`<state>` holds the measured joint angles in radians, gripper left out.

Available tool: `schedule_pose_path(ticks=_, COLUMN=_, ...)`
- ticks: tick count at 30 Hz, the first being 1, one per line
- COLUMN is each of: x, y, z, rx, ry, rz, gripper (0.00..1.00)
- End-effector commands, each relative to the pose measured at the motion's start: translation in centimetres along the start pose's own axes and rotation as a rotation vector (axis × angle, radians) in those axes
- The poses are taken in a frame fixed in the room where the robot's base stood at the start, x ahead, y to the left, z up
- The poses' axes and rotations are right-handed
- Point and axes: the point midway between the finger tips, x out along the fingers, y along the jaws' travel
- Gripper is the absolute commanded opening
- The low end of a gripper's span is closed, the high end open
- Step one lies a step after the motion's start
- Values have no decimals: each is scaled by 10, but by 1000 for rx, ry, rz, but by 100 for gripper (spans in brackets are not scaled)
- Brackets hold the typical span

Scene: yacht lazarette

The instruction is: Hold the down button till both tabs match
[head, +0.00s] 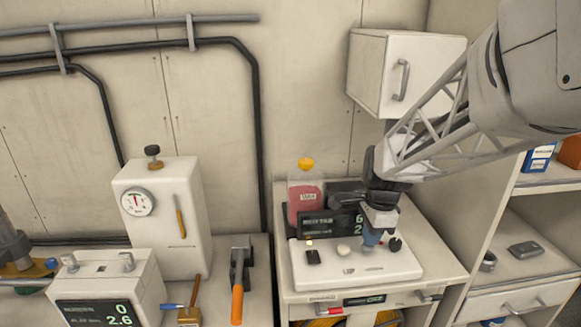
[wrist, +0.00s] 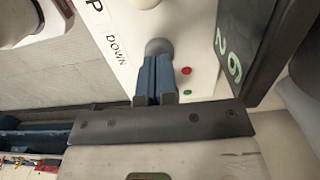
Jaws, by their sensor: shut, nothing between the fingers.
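A white control panel (head: 345,277) stands on the bench with a dark display (head: 322,224) behind it, partly hidden by my arm. In the wrist view the display (wrist: 238,60) shows green digits, cut off. A grey round button (wrist: 158,46) sits beside the word DOWN on the panel. My gripper (wrist: 156,62) is shut and empty, its blue fingertips at this button and covering part of it. I cannot tell whether the button is pressed in. In the head view my gripper (head: 371,240) is down over the right half of the panel. A pale button (head: 343,250) lies left of it.
A black switch (head: 313,257) and a dark knob (head: 395,244) flank the buttons. A white box with a green readout (head: 95,313) and a gauge cabinet (head: 160,220) stand left. A wall cabinet (head: 405,75) hangs behind my arm.

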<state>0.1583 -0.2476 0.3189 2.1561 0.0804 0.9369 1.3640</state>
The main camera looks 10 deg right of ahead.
Motion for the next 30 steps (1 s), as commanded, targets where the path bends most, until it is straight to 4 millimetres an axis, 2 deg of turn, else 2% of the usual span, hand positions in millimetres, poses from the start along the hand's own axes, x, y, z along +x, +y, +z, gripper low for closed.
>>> schedule_pose_path(ticks=14, x=6, y=0, z=0, rx=0, ry=0, rz=0, gripper=0)
schedule_pose_path(ticks=21, x=29, y=1, z=-1, rx=0, ry=-1, rz=4, gripper=0)
schedule_pose_path(ticks=30, x=34, y=3, z=-1, rx=1, ry=-2, rz=13, gripper=0)
